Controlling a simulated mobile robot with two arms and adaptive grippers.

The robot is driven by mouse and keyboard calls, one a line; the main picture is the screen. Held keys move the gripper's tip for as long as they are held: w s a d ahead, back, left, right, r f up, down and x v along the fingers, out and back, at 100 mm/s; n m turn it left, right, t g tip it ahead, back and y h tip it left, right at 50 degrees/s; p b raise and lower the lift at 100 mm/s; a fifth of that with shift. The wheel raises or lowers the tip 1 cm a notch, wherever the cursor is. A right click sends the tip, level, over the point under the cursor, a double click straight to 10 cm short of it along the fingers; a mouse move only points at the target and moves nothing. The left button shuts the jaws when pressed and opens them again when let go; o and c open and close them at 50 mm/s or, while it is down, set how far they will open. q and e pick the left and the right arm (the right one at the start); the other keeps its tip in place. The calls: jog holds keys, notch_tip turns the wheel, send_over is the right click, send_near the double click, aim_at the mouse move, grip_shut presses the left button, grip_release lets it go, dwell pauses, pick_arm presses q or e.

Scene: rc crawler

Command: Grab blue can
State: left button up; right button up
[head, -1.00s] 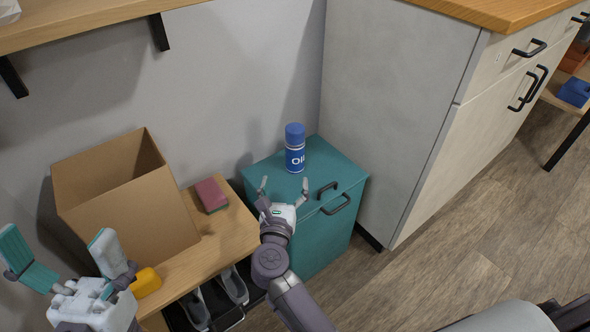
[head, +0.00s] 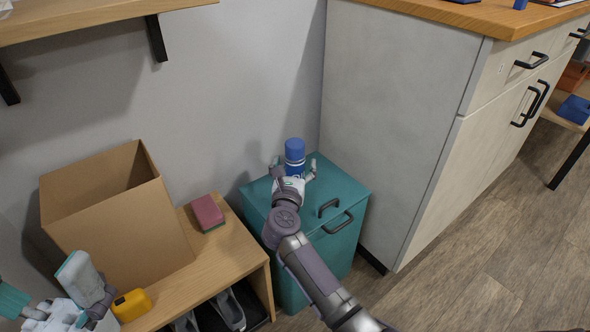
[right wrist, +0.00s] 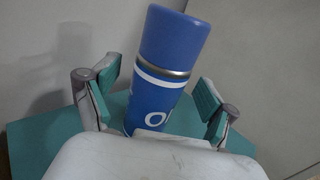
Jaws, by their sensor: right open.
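The blue can (head: 295,152) stands upright on the teal cabinet (head: 340,187). It has a blue cap and a white band, and its lower part is hidden behind my right gripper in the head view. My right gripper (head: 294,168) is open, with one finger on each side of the can. In the right wrist view the can (right wrist: 168,70) stands between the two open fingers (right wrist: 154,100), with gaps on both sides. My left gripper (head: 50,284) is at the lower left, fingers spread and empty, partly cut off by the frame.
An open cardboard box (head: 125,235), a dark red sponge (head: 207,212) and a yellow object (head: 132,305) are on the wooden bench (head: 232,262) left of the cabinet. A tall grey counter unit (head: 395,120) stands close on the right. A shelf (head: 75,22) hangs above left.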

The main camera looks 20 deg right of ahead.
jog(key=shift+w+d, duration=0.25)
jog(key=shift+w, duration=0.35)
jog(key=c, duration=1.4)
jog(key=shift+r, duration=0.1)
